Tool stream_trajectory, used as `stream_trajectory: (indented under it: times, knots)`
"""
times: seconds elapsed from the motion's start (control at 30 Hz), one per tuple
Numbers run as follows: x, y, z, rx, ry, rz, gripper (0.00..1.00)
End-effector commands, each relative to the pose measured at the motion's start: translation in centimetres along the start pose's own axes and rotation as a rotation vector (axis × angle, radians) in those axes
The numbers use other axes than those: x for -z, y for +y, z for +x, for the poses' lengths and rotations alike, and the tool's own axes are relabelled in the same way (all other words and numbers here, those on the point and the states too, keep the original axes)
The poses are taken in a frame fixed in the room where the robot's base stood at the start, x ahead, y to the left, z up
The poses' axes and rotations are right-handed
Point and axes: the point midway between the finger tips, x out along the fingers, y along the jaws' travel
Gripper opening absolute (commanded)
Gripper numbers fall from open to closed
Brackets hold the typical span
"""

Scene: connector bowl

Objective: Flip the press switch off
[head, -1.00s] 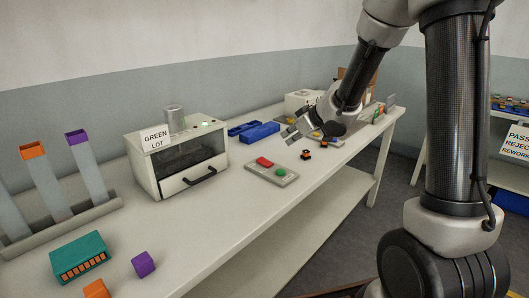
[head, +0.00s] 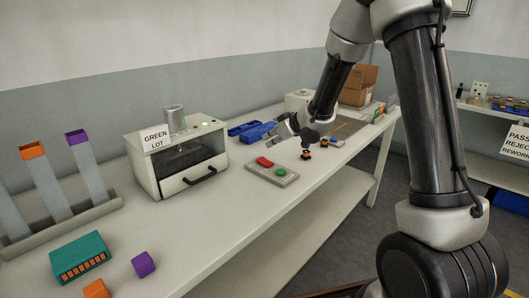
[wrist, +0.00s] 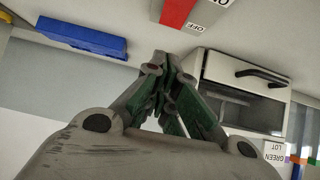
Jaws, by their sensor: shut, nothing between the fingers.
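My gripper (head: 274,149) is shut and empty, just behind and above the panel, apart from the red control. In the wrist view the shut fingertips (wrist: 162,62) point toward the panel.
The machine (head: 178,158), labelled GREEN LOT, has a black-handled front and stands left of my gripper. A blue tray (head: 257,132) is behind my gripper. Bench in front of the panel is clear.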

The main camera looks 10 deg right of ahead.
Motion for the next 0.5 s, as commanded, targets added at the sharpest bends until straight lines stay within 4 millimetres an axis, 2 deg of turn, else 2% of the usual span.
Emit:
stream_trajectory:
  times: [0.1, 0.2, 0.5]
  knots:
    - [-0.1, -0.1, 2.7, 0.002, -0.002, 0.0, 0.0]
    - [-1.0, -0.1, 4.0, 0.002, -0.003, 0.002, 0.0]
    - [-2.7, 0.0, 5.7, 0.0, 0.001, -0.001, 0.0]
